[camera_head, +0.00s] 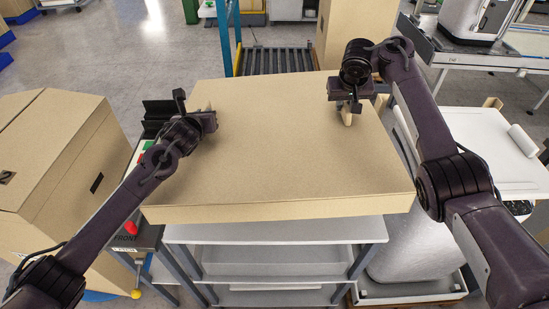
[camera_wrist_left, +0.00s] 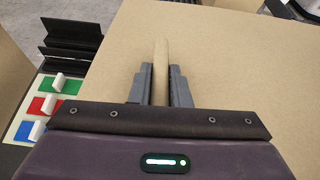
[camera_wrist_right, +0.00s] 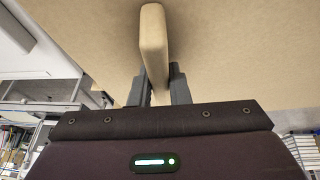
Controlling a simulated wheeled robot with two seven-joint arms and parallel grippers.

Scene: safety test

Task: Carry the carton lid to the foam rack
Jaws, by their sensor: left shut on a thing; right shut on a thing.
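The carton lid (camera_head: 275,155) is a wide, shallow tan panel in front of me, with its near rim facing me. It also fills much of the left wrist view (camera_wrist_left: 225,65) and the right wrist view (camera_wrist_right: 225,45). My left gripper (camera_head: 209,116) is shut on a thin upright tan tab at the lid's left side. My right gripper (camera_head: 347,108) is shut on a similar tab at its right side. I cannot tell which thing is the foam rack, or whether the lid touches the grey shelf unit (camera_head: 275,232) below it.
A large tan carton (camera_head: 55,150) stands at the left. A panel with coloured switches (camera_wrist_left: 42,105) lies close to the lid's left edge. A white table (camera_head: 490,150) with a white roll (camera_head: 522,140) stands at the right. A roller conveyor (camera_head: 278,62) lies behind the lid.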

